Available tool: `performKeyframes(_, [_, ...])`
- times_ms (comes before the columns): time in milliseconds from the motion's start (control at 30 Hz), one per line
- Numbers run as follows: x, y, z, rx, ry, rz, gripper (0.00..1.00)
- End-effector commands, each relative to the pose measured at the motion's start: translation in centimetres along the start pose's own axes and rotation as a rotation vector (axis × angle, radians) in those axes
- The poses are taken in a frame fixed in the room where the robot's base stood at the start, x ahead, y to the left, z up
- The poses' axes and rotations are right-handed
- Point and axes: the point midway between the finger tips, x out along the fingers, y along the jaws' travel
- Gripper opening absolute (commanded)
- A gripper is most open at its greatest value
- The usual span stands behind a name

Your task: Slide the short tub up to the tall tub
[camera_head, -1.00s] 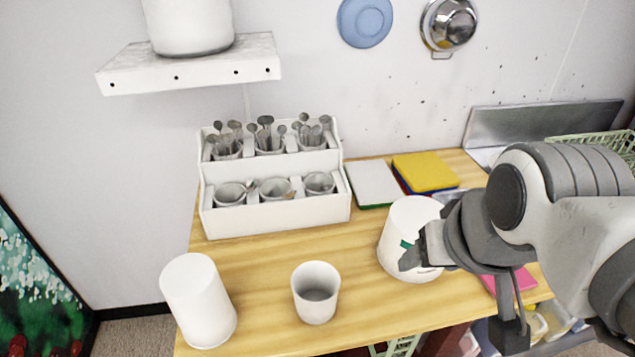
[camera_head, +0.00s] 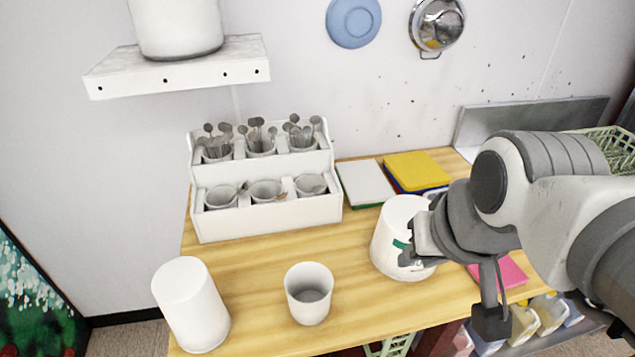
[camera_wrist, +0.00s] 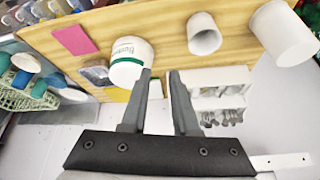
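The tall white tub (camera_head: 190,305) stands closed-end up at the left front of the wooden table; in the wrist view it is at the top right (camera_wrist: 283,35). A shorter, open white tub (camera_head: 309,293) stands upright to its right with a clear gap between them; the wrist view shows it too (camera_wrist: 204,34). My gripper (camera_head: 415,250) is on the right, by a white tub with a green label (camera_head: 392,240), and overlaps it in the head view. In the wrist view my two fingers (camera_wrist: 159,74) are apart with nothing between them. Whether a finger touches the labelled tub is unclear.
A white rack (camera_head: 265,212) with cups of cutlery stands behind the tubs. A white board (camera_head: 366,182) and yellow board (camera_head: 417,170) lie at the back. A pink sheet (camera_wrist: 75,40) lies on the right. Bare table (camera_head: 255,270) lies between the tubs and the rack.

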Motion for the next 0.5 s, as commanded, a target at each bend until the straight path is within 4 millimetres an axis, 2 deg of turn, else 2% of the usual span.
performKeyframes(33, [0.6, -0.1, -0.2, 0.035, -0.022, -0.01, 0.18])
performKeyframes(133, [1.9, -0.5, -1.0, 0.139, -0.072, -0.035, 0.0])
performKeyframes(500, [8.1, -1.5, -3.6, 0.596, -0.281, -0.07, 0.0])
